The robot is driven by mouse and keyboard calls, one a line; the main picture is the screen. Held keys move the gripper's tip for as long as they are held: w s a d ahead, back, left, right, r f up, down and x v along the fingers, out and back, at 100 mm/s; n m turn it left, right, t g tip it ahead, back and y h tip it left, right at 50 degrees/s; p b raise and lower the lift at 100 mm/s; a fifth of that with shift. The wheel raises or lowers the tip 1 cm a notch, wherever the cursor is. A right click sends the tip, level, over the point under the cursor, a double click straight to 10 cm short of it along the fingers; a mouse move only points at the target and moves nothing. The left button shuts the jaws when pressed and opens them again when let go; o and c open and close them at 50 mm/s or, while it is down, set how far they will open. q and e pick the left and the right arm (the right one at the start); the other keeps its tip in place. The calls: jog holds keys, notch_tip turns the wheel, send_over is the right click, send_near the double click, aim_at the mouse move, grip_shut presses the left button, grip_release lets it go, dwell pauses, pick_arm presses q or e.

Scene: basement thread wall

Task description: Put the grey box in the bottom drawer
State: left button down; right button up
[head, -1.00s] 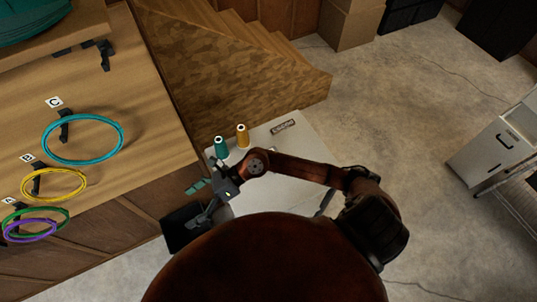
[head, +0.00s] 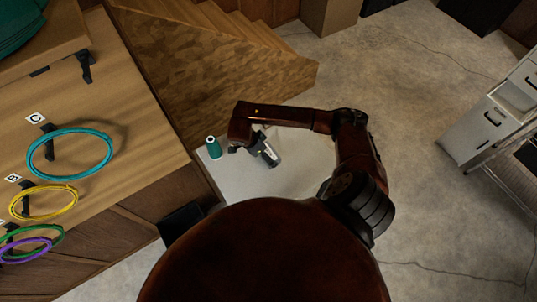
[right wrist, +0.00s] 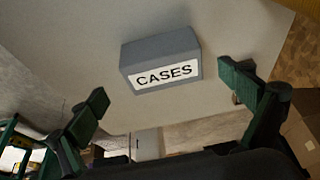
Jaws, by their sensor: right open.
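The grey box (right wrist: 160,59) with a white CASES label lies on the pale tabletop in the right wrist view. In the head view my right arm and gripper cover where it lies. My right gripper (head: 265,152) is over the table. Its fingers (right wrist: 167,95) are open and empty, one on either side of the box's near side in the right wrist view, and apart from it. A pale cabinet (head: 466,132) with handled drawer fronts (head: 490,119) stands at the right of the head view. Which drawer is the bottom one I cannot tell. My left gripper is not in view.
A teal spool (head: 213,147) stands on the table (head: 240,182) left of my gripper. A workbench with coloured rings (head: 70,152) is at left. Open concrete floor (head: 410,90) lies between table and cabinet.

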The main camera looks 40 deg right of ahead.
aim_at(269, 152)
jog(key=x, duration=0.4)
jog(key=shift+w+d+r, duration=0.1)
jog(key=shift+w+d, duration=0.05)
jog(key=shift+d, duration=0.05)
jog(key=shift+c, duration=0.2)
jog(key=c, duration=1.4)
jog(key=shift+o, duration=0.2)
